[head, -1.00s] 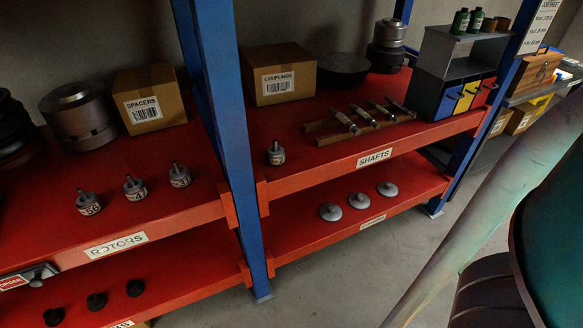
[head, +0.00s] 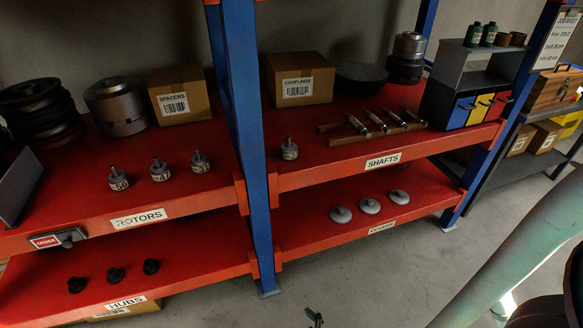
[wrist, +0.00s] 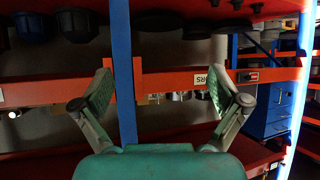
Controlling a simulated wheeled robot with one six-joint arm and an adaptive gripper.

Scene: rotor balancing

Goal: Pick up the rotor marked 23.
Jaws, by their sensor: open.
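Three rotors stand in a row on the red ROTORS shelf in the head view: a left one (head: 119,179) that seems to read 56, a middle one (head: 160,170) that seems to read 47, and a right one (head: 200,162) that seems to read 31. A fourth rotor (head: 289,150) stands alone on the SHAFTS shelf, just right of the blue upright; its number is too small to read surely. My gripper (wrist: 160,82) is open and empty in the wrist view, its fingers on either side of a blue upright behind them. It holds no rotor.
The blue upright (head: 248,150) parts the two shelf bays. Behind the rotors stand a SPACERS box (head: 180,97) and a COUPLINGS box (head: 297,80). Shafts (head: 372,122) lie right of the lone rotor. Covers (head: 370,206) lie below. The grey floor (head: 370,275) in front shows free room.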

